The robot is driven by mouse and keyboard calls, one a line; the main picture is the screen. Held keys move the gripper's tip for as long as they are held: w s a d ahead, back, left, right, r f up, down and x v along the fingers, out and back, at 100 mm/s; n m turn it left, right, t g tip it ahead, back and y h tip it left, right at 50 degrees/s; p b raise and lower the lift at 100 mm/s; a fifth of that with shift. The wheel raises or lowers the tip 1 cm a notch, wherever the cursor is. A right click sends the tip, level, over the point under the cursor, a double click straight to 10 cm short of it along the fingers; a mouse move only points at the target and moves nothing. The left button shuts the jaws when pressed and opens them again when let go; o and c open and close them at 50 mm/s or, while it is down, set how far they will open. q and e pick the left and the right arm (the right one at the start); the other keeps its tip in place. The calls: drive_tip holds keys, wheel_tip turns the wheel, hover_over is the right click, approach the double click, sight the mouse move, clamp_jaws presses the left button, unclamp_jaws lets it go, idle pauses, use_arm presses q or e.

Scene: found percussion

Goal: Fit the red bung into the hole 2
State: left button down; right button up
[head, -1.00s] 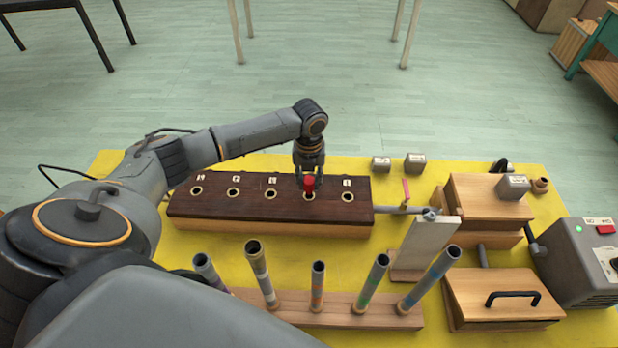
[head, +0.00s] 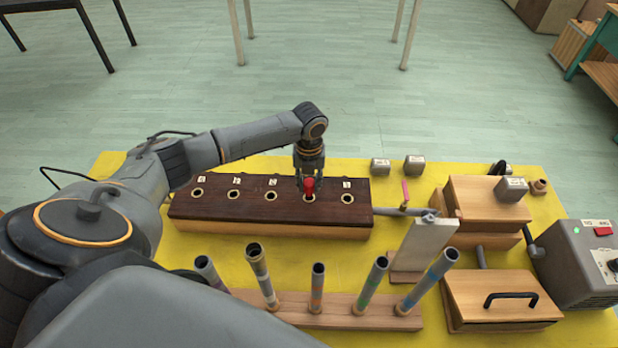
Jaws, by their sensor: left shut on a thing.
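The red bung (head: 309,186) is upright at the fourth hole (head: 309,198) from the left in the dark wooden block. My left gripper (head: 309,180) comes down from above and is shut on the bung. The hole's pale rim shows just below the bung; I cannot tell how far the bung is inside it. The dark block (head: 215,210) has a row of several ringed holes with small white labels behind them, too small to read surely. The label behind the fourth hole is hidden by the gripper. My right gripper is not in view.
Several upright tubes stand in a wooden rack (head: 340,312) in front. A pale upright board (head: 425,240), wooden boxes (head: 488,190) and a grey machine (head: 580,265) stand to the right. Two small grey blocks (head: 414,166) lie behind. The yellow mat (head: 390,188) has bare patches.

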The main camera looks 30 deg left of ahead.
sight(309, 190)
use_arm(q)
drive_tip(key=shift+f+b, duration=1.05)
drive_tip(key=shift+f, duration=0.75)
drive_tip(key=c, duration=0.9)
unclamp_jaws()
drive_tip(key=shift+c, duration=0.2)
wheel_tip(309, 190, up, 12)
drive_tip(key=shift+r, duration=0.1)
